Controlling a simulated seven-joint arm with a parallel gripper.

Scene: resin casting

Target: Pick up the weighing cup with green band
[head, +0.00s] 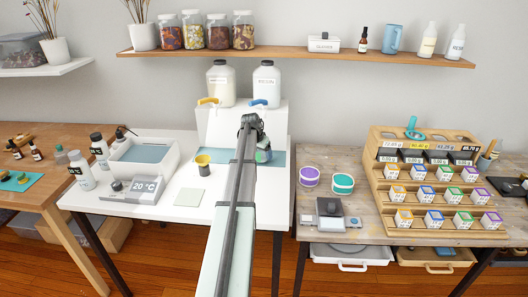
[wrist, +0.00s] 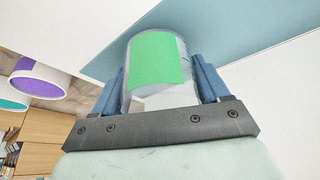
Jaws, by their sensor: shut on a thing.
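The weighing cup with green band (wrist: 157,58) is a clear cup with a broad green patch around its side. It sits between the two blue fingers of my gripper (wrist: 158,75) in the wrist view, with a finger against each side.
White jugs (head: 221,84) stand on a white block behind my gripper. A yellow-and-dark cup (head: 203,164) stands to the left. Purple-labelled (head: 309,177) and teal-labelled (head: 343,184) tubs, a small scale (head: 330,208) and a wooden rack (head: 380,165) of boxes are on the right table.

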